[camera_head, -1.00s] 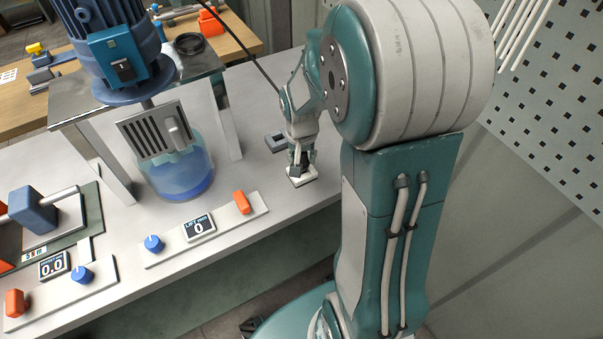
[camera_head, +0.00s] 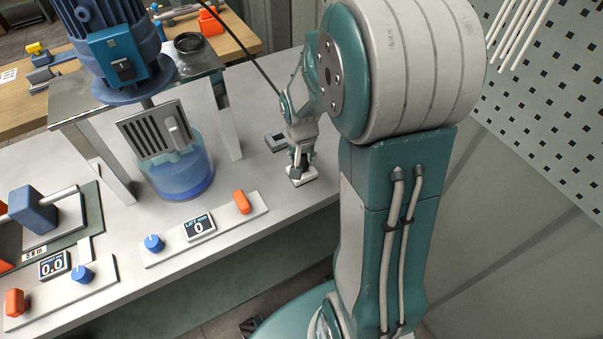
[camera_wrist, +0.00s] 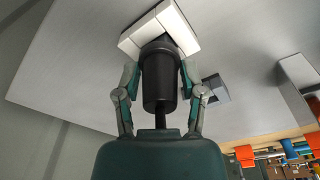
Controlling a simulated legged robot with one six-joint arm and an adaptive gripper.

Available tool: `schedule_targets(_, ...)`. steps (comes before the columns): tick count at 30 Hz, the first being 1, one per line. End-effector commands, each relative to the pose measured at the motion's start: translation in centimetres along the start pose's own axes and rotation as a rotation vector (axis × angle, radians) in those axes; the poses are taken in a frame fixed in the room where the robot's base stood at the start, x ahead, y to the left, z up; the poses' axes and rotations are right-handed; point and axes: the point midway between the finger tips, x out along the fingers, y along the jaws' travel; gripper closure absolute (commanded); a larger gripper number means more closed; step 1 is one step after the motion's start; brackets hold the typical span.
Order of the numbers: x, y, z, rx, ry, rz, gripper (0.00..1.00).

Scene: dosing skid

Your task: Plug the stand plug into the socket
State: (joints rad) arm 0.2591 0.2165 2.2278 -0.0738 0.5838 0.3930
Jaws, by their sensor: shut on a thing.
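My gripper (camera_wrist: 160,88) is shut on the black, rounded plug (camera_wrist: 159,80), with one finger on each side. The cord end of the plug points back toward my wrist. The front end of the plug meets a pale block (camera_wrist: 181,24), which looks like the socket. The contact face is hidden behind the plug, so I cannot tell how deep it sits. In the head view, my gripper (camera_head: 300,160) is low over the same pale block (camera_head: 302,180) near the bench's front edge. The plug is mostly hidden there.
A grey block (camera_head: 275,142) sits just behind the gripper and also shows in the wrist view (camera_wrist: 214,88). A control panel (camera_head: 205,228) with knob and display and a blue-liquid vessel (camera_head: 180,175) stand to the left. Bare bench lies between.

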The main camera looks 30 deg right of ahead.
Motion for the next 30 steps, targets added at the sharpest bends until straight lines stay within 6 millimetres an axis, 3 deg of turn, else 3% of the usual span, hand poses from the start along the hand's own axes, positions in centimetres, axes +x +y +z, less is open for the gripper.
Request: schedule_targets(30, 1.03, 0.00, 0.13, 0.000, 0.000, 0.000, 0.99)
